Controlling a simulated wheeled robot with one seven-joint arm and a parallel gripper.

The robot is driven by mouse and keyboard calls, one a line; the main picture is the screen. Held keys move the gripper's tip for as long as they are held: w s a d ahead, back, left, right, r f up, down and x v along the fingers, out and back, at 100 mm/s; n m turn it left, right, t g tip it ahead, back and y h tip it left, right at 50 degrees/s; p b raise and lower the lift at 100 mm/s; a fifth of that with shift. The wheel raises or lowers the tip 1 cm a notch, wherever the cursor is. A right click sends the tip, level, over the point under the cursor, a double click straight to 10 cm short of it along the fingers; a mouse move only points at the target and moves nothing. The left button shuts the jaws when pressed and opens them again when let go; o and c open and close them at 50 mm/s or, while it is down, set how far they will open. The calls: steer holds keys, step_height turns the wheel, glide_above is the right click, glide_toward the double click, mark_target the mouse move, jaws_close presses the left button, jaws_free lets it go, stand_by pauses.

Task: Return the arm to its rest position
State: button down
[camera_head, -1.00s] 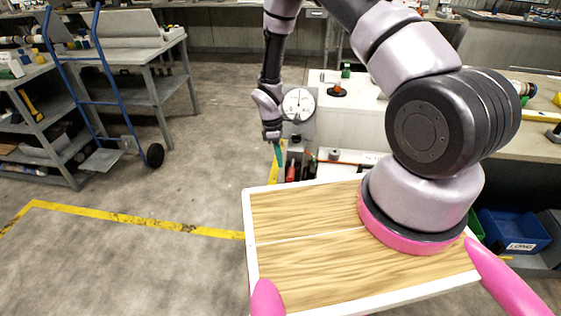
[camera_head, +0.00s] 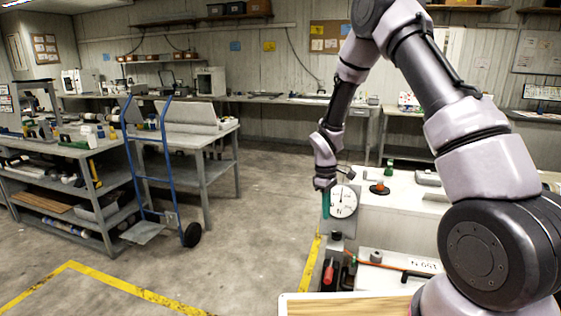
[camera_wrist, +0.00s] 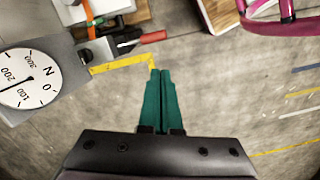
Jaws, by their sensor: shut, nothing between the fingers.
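My gripper (camera_head: 326,204) hangs at the end of my raised, bent arm in the head view, with its teal fingers pointing down. In the wrist view my gripper (camera_wrist: 160,75) shows its two teal fingers side by side and touching, with nothing between them. It is over open floor, just left of a round white dial gauge (camera_head: 344,201). The gauge also shows at the left of the wrist view (camera_wrist: 28,78).
A pale bench (camera_head: 440,215) stands right of my gripper, with a red-handled tool (camera_head: 329,272) at its near side. A blue hand truck (camera_head: 163,170) and grey shelving (camera_head: 98,200) are at left. Bare floor (camera_head: 250,215) lies between, with yellow tape (camera_head: 130,290).

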steer(key=s+d+r+m+t+y, duration=0.1)
steer(key=s+d+r+m+t, duration=0.15)
steer(key=r, duration=1.05)
steer(key=s+d+r+m+t, duration=0.1)
steer(key=s+d+r+m, duration=0.25)
steer(key=r, duration=0.85)
steer(key=s+d+r+m+t+y, duration=0.1)
steer(key=s+d+r+m+t, duration=0.2)
steer(key=s+r+m, duration=0.5)
steer(key=s+r+t, duration=0.1)
steer(key=s+r, duration=0.5)
steer(key=s, duration=0.4)
steer(key=shift+m+y, duration=0.3)
steer(key=shift+m, duration=0.1)
steer(key=shift+t, duration=0.25)
